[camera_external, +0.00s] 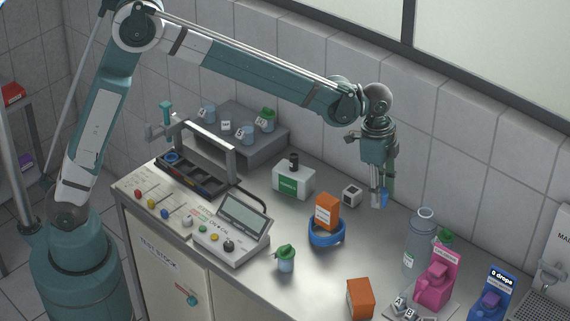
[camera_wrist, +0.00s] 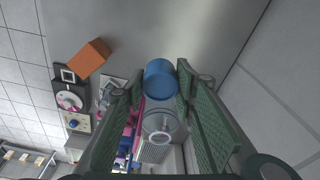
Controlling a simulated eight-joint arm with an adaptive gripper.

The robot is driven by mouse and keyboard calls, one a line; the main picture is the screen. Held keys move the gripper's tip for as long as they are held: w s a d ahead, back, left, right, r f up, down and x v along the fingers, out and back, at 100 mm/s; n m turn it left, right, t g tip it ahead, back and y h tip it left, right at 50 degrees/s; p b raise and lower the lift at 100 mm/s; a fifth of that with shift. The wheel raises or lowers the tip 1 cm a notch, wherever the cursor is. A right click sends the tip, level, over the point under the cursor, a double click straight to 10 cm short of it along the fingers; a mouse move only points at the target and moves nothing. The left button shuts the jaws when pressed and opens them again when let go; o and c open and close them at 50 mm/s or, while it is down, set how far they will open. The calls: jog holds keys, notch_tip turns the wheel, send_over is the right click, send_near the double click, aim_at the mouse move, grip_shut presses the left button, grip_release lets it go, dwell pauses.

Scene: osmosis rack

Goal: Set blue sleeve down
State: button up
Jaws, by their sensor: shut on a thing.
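The blue sleeve (camera_wrist: 160,79) is a short blue cylinder pinched between the green pads of my gripper (camera_wrist: 161,86) in the wrist view. In the external view my gripper (camera_external: 380,197) points down at the right end of the arm. The sleeve (camera_external: 384,199) shows there as a small blue patch at the fingertips, partly covered by a finger. It appears held above the rear of the steel bench (camera_external: 330,277), near the tiled wall; its exact height I cannot tell.
A clear bottle (camera_external: 419,240) stands right of my gripper, with a pink dispenser (camera_external: 435,283) and blue dispenser (camera_external: 490,300) beyond. A small white cube (camera_external: 351,194) is left. Open bench lies in front.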

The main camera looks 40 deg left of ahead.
jog(key=shift+s+d+f, duration=0.1)
jog(key=shift+s+d, duration=0.1)
jog(key=shift+d, duration=0.65)
send_over(377, 260)
notch_tip(377, 260, down, 10)
jog(key=shift+s+a+f, duration=0.1)
jog(key=shift+a+f, duration=0.15)
jog(key=shift+f, duration=0.25)
jog(key=shift+f, duration=3.1)
jog(key=shift+f, duration=1.9)
jog(key=shift+f, duration=0.15)
